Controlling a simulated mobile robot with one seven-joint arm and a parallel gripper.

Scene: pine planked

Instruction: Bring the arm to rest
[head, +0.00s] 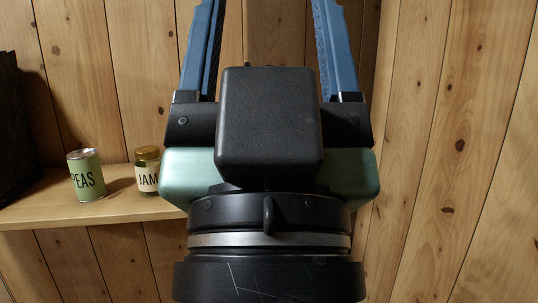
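My gripper (268,22) fills the middle of the head view, close to the camera, pointing up and away. Its two blue fingers stand wide apart, and their tips run out of the top of the picture. I see only wood between the visible parts of the fingers. The black box on my gripper hides the lower part of the gap. The rest of my arm is out of view below the black and silver wrist.
A wooden shelf (110,207) at left holds a green peas can (86,176) and a jam jar (147,172) with a yellowish lid, close to my gripper's left side in the picture. A dark object (14,130) stands at the far left. Planked pine walls (450,150) enclose the right.

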